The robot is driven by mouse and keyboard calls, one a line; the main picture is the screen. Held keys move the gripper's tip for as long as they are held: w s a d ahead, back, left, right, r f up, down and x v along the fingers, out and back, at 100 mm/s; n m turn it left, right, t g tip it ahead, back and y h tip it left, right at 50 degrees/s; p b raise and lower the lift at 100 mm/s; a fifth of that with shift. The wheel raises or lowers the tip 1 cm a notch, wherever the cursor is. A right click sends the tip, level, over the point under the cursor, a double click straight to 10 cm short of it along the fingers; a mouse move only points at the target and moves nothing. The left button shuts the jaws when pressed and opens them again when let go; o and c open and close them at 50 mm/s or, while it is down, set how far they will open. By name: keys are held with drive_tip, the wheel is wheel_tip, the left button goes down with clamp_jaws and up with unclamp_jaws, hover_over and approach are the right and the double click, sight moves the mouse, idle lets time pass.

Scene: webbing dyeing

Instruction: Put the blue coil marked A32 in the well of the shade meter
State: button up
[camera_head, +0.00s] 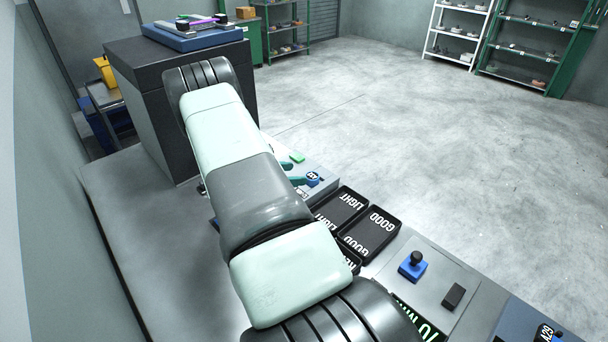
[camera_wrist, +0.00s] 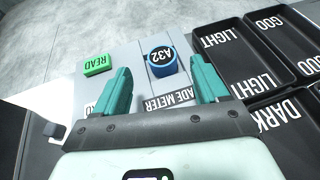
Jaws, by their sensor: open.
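The blue coil marked A32 (camera_wrist: 162,62) is upright on the shade meter (camera_wrist: 140,60), label up, between my gripper's fingers in the wrist view. It also shows in the head view (camera_head: 313,179), beside a teal finger. It appears to be at the meter's well, but I cannot tell how deep it sits. My gripper (camera_wrist: 160,72) is open, with a teal finger on each side of the coil and visible gaps between. A green READ button (camera_wrist: 98,64) is on the meter to the left.
Black trays marked LIGHT (camera_wrist: 232,52), GOOD (camera_head: 378,228) and DARK (camera_wrist: 285,125) are close on the right. A blue block with a black knob (camera_head: 412,265) and a dark block (camera_head: 453,295) lie farther right. A dark cabinet (camera_head: 150,95) stands at the left.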

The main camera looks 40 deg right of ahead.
drive_tip(key=v, duration=0.6)
drive_tip(key=shift+r, duration=0.1)
drive_tip(key=s+a+r+m+t+y, duration=0.1)
drive_tip(key=s+a+r+m+y, duration=0.15)
drive_tip(key=a+r, duration=0.45)
drive_tip(key=s+a+r+m+y, duration=0.2)
drive_tip(key=s+r+m, duration=0.15)
drive_tip(key=r, duration=0.65)
drive_tip(key=s+a+r+m+t+y, duration=0.1)
drive_tip(key=s+a+r+m+y, duration=0.15)
drive_tip(key=a+r, duration=0.45)
drive_tip(key=s+a+r+m+t+y, duration=0.3)
drive_tip(key=s+a+r, duration=0.2)
drive_tip(key=s+a, duration=0.2)
drive_tip(key=s+a+r+m+t+y, duration=0.3)
drive_tip(key=s+a+r+m, duration=0.1)
drive_tip(key=s, duration=0.7)
drive_tip(key=a+r, duration=0.1)
drive_tip(key=a, duration=0.1)
drive_tip(key=shift+s+a+r, duration=0.25)
drive_tip(key=shift+a+r, duration=0.05)
drive_tip(key=shift+a, duration=0.05)
